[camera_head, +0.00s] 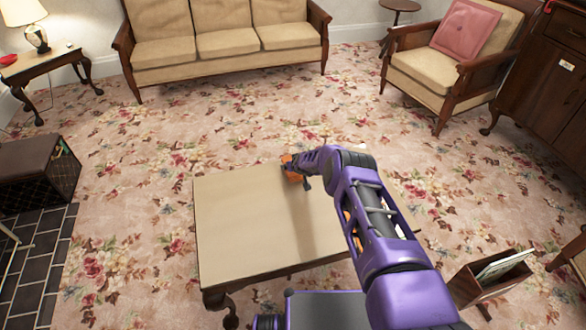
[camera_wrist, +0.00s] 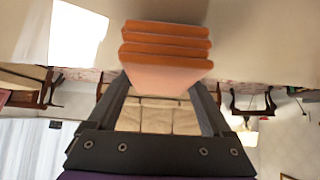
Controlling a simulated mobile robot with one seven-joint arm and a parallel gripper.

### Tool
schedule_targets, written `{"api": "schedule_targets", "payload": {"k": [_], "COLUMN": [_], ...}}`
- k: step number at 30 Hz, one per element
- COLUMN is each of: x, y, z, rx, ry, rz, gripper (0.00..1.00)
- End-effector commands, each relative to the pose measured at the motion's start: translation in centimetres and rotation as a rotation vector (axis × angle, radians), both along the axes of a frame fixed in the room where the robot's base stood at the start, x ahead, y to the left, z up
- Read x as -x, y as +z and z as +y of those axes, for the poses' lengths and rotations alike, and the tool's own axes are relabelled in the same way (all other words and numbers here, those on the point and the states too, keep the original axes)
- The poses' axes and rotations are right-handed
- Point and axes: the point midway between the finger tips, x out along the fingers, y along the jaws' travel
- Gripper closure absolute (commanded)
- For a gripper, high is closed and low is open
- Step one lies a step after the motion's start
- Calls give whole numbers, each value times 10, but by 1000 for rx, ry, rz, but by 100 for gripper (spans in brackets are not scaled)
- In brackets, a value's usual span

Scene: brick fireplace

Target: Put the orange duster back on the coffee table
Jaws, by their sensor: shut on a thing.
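The orange duster (camera_wrist: 167,45) shows in the wrist view as orange ridged layers at the ends of my gripper's fingers (camera_wrist: 165,78). My gripper is shut on it. In the head view, a small orange part of the duster (camera_head: 290,166) shows at my gripper (camera_head: 300,177), over the far part of the coffee table (camera_head: 240,215). The table has a pale, bare top and dark wooden legs. The table's right part is hidden behind my purple arm. I cannot tell whether the duster touches the tabletop.
A beige sofa (camera_head: 227,42) stands at the back, and an armchair (camera_head: 430,72) with a pink cushion (camera_head: 463,27) at the back right. A wooden rack (camera_head: 488,275) stands right of the table. Open flowered carpet lies between the table and the sofa.

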Motion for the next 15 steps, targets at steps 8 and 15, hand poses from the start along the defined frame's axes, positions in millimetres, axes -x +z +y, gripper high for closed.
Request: {"api": "schedule_targets", "payload": {"k": [8, 15], "x": [-1, 0], "y": [-6, -9], "z": [0, 1], "rx": [-1, -1], "ry": [-1, 1], "rz": [-2, -1], "gripper": [79, 7]}}
